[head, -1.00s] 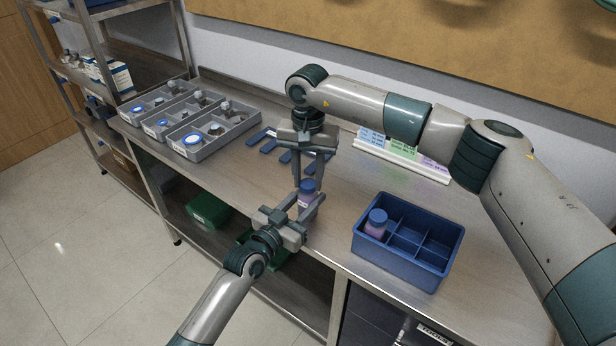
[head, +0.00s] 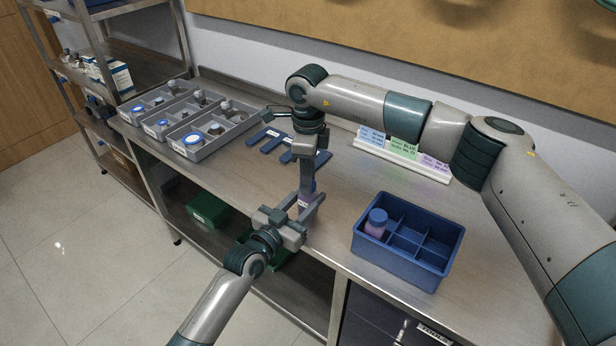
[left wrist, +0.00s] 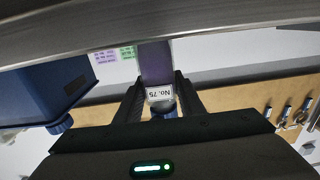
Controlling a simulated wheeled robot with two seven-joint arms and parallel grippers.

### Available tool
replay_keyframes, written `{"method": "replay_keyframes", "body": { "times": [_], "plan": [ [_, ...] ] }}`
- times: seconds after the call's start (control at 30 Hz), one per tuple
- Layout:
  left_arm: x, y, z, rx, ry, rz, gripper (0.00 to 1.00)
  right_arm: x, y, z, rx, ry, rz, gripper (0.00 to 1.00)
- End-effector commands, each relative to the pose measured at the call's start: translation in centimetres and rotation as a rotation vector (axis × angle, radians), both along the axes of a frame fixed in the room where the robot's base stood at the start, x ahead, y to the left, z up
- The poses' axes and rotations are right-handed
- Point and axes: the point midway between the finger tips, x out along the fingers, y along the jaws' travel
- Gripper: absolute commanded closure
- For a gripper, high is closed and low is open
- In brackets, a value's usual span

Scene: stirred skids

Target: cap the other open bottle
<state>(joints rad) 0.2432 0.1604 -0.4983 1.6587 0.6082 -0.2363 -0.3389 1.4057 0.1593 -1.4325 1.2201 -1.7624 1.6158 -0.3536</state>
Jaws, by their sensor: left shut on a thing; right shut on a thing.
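A small bottle with purple contents (head: 304,201) stands upright between the fingers of my left gripper (head: 303,207), which is shut on it near the table's front edge. In the left wrist view the bottle (left wrist: 155,62) shows a white label reading "No. 75". My right gripper (head: 308,183) points down from above, shut on the blue cap at the bottle's top. The cap is mostly hidden by the fingers, so I cannot tell how tightly it sits. Another purple bottle with a blue cap (head: 376,222) stands in the left part of the blue crate (head: 427,275).
Grey divided trays (head: 207,150) with caps and small parts stand at the back left. A flat blue pronged piece (head: 270,138) lies behind my right gripper. A rack of coloured cards (head: 402,152) stands along the wall. The crate's other visible compartments look empty.

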Motion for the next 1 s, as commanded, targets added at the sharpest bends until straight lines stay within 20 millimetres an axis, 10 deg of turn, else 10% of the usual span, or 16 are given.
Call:
{"method": "replay_keyframes", "body": {
  "times": [0.7, 0.93, 1.0],
  "plan": [
    [-0.05, -0.02, -0.1, 0.001, 0.002, 0.0, 1.0, 0.08, -0.03, 0.01, 0.004, 0.002, -1.083, 0.9],
    [-0.05, -0.02, -0.11, 0.001, 0.002, -0.001, 1.0, 0.08, -0.05, 0.02, 0.004, 0.001, -1.173, 0.9],
    [-0.05, -0.02, -0.11, 0.001, 0.002, -0.001, 1.0, 0.08, -0.05, 0.01, 0.004, 0.001, -1.173, 0.53]
  ]
}}
